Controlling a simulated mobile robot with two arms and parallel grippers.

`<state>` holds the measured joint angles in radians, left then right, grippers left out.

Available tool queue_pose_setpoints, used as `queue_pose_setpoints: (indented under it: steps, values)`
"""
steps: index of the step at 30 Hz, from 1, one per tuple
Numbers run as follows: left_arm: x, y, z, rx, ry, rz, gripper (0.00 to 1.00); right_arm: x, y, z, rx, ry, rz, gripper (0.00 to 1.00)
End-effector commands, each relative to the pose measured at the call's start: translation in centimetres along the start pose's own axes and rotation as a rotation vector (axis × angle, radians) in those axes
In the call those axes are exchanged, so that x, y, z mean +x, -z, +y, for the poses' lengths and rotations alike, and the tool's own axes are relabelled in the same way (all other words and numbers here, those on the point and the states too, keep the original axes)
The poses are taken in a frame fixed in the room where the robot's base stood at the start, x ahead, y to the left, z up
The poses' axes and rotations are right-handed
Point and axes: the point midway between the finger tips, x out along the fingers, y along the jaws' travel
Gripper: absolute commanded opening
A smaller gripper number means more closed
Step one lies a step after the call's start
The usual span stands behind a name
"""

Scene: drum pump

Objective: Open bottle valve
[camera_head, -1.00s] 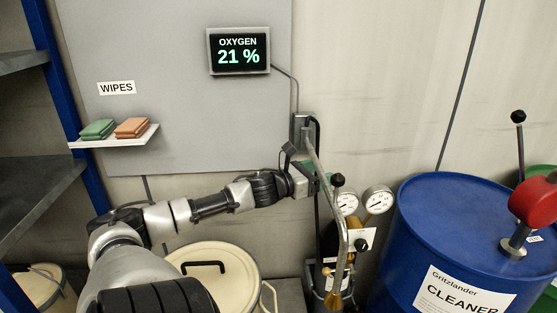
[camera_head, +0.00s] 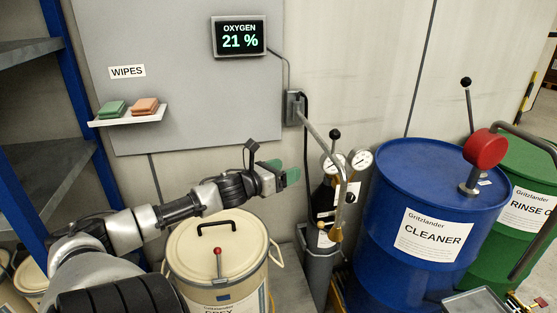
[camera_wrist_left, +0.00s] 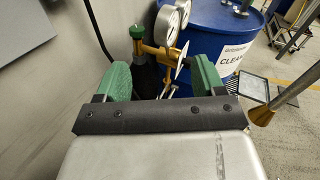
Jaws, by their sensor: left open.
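The dark gas bottle (camera_head: 325,195) stands upright against the wall, with two round gauges (camera_head: 359,160) and brass fittings on top. In the left wrist view a green valve knob (camera_wrist_left: 137,32) tops the bottle (camera_wrist_left: 148,76), beside the gauges (camera_wrist_left: 168,27). In the head view I cannot make out the knob clearly. My left gripper (camera_head: 286,172) is left of the gauges, open and empty. In the left wrist view its green fingers (camera_wrist_left: 161,76) are spread wide, with the bottle between them in the picture and the knob beyond the tips. My right gripper is out of view.
A grey bent pipe (camera_head: 325,142) with a black knob runs close in front of the bottle. A cream drum (camera_head: 230,245) stands below my left arm. A blue drum (camera_head: 405,180) and green drum (camera_head: 525,170) stand right. A wipes shelf (camera_head: 128,119) is on the left.

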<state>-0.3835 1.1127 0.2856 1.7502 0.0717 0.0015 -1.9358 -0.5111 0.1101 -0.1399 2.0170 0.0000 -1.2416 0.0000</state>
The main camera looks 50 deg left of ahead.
Motion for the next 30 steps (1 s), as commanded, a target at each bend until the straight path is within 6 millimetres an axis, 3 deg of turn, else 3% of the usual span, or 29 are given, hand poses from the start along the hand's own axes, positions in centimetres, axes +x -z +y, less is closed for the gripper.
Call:
queue_pose_setpoints:
  steps: [9,15,21,30]
  values:
    - [-1.5,6.0,-1.5,-0.320,-0.119,0.086,0.69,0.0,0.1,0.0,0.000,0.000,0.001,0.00]
    - [-2.6,8.9,-2.6,-0.494,-0.191,0.125,0.69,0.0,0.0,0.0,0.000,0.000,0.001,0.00]
    - [-3.2,10.4,-3.3,-0.588,-0.233,0.145,0.69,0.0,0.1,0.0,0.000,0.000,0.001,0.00]
    - [-3.3,10.7,-3.4,-0.608,-0.243,0.148,0.69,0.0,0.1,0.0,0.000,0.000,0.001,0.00]
